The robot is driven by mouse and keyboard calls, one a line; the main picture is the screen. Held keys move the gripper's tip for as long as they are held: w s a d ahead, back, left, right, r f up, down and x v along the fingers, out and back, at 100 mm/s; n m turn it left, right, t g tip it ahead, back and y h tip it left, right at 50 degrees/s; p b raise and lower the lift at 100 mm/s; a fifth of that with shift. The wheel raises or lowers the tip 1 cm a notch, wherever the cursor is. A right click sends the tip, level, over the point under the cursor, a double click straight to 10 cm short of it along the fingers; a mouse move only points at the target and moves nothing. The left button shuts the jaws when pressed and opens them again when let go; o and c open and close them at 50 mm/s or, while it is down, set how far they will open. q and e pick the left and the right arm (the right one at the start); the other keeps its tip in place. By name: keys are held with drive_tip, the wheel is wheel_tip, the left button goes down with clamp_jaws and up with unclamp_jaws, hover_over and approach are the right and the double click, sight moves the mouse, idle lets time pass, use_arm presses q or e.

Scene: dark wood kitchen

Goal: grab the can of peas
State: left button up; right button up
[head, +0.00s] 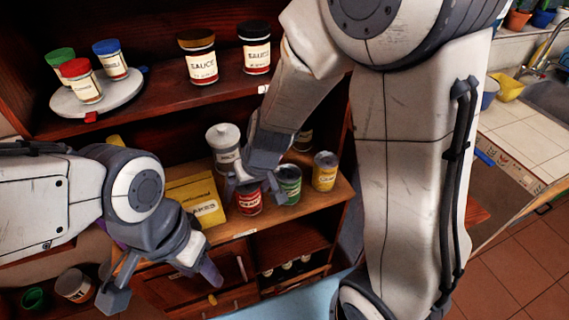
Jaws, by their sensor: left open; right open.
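Several cans stand upright in a row on the middle shelf in the head view: a red can (249,203), a green can (289,185) and a yellow can (325,171). Their labels are too small to read surely, so I cannot tell for certain which is the peas. My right gripper (254,188) is open, pointing down at the red can and hiding its upper part; whether it touches the can is unclear. My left gripper (160,284) is open and empty, lower left, in front of the lower cabinet and away from the cans.
A white-lidded jar (224,145) and yellow boxes (193,196) stand left of the cans. Sauce jars (257,48) and a turntable (62,101) with spice jars occupy the shelf above. Another can is partly hidden behind the row. A counter (525,132) is at right.

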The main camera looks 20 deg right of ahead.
sight(290, 176)
drive_tip(key=w+d+f+m+h, duration=0.1)
drive_tip(key=w+d, duration=0.1)
drive_tip(key=d, duration=0.2)
drive_tip(key=w+d+f+m+h+p, duration=0.1)
drive_tip(key=w+d+f, duration=0.1)
drive_tip(key=d, duration=0.2)
drive_tip(key=w+d+f+m+t+h, duration=0.1)
drive_tip(key=w+d, duration=0.1)
drive_tip(key=d, duration=0.2)
drive_tip(key=shift+w+d+f+m, duration=0.15)
drive_tip(key=shift+d+f+m, duration=0.1)
drive_tip(key=shift+d+m, duration=0.15)
drive_tip(key=b+x, duration=0.3)
drive_tip(key=x, duration=0.2)
drive_tip(key=shift+d, duration=0.15)
drive_tip(key=shift+b+x, duration=1.5)
drive_tip(key=shift+x, duration=1.25)
use_arm(q)
wheel_tip(290, 176, down, 4)
drive_tip(key=shift+r, duration=0.1)
use_arm(e)
drive_tip(key=shift+w+d+r, duration=0.1)
drive_tip(key=shift+w+r, duration=0.05)
drive_tip(key=shift+r, duration=0.05)
use_arm(q)
drive_tip(key=shift+s, duration=0.1)
use_arm(e)
drive_tip(key=shift+c, duration=0.3)
clamp_jaws()
